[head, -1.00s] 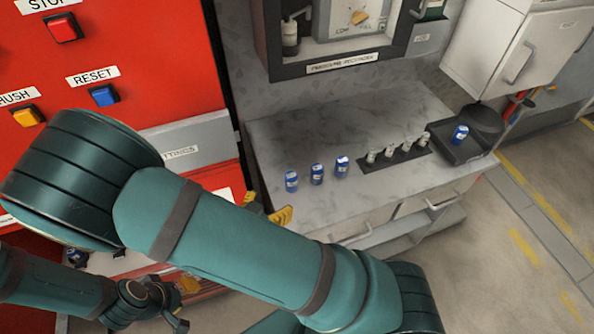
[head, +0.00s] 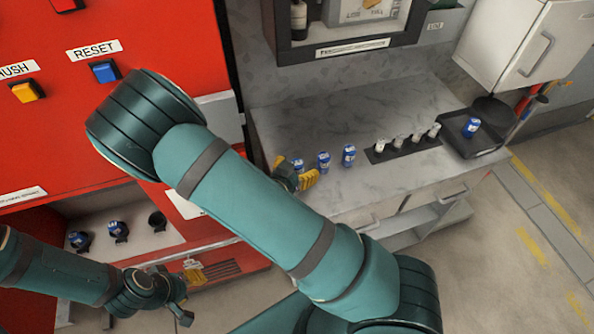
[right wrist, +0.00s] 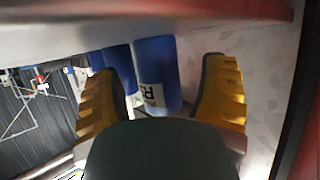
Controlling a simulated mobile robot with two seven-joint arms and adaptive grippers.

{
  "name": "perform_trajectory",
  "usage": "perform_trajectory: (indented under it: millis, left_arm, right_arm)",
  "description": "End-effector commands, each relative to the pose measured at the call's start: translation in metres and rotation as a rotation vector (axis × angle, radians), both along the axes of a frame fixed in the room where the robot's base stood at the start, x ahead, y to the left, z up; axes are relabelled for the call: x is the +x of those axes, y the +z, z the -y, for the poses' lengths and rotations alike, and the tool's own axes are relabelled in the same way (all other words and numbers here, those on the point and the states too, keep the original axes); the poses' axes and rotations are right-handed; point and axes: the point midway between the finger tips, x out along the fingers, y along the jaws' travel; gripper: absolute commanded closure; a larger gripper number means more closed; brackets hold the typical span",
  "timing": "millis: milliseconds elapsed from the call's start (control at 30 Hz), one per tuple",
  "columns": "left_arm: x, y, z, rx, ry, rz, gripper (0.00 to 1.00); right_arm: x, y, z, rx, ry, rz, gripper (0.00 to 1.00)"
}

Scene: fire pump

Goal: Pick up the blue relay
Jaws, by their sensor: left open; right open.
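Three blue relays with white labels stand in a row on the grey counter: the left one (head: 298,165), the middle one (head: 323,162) and the right one (head: 348,156). My right gripper (head: 293,173) is open at the left relay, partly covering it. In the right wrist view, a blue relay (right wrist: 157,75) stands between the open yellow fingers of this gripper (right wrist: 158,68), with gaps on both sides. More blue relays show behind it. My left gripper (head: 188,292) is open and empty, low before the red cabinet; its far parts are small.
A black rack (head: 402,150) with several white-topped cylinders and a dark tray (head: 455,138) holding another blue relay (head: 471,127) are further right. The red cabinet (head: 150,40) has an opening with two blue relays (head: 117,231) and a black socket (head: 157,221).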

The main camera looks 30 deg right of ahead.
Motion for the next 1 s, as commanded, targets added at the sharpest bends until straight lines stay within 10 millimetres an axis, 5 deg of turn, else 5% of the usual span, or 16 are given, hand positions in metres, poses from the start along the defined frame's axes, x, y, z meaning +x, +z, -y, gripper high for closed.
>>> perform_trajectory:
  millis: [433,633,1000]
  left_arm:
    - [0.0005,-0.0036,0.0,0.0,-0.001,0.001,0.6]
    - [0.0005,-0.0036,0.0,0.0,0.0,0.001,0.6]
    - [0.0005,-0.0036,0.0,0.0,0.0,0.001,0.6]
  right_arm:
    - [0.0087,-0.0076,0.0146,0.001,0.0,-0.001,0.31]
    - [0.0086,-0.0076,0.0144,0.001,0.0,-0.001,1.0]
    - [0.0086,-0.0075,0.0144,0.001,0.0,-0.001,1.0]
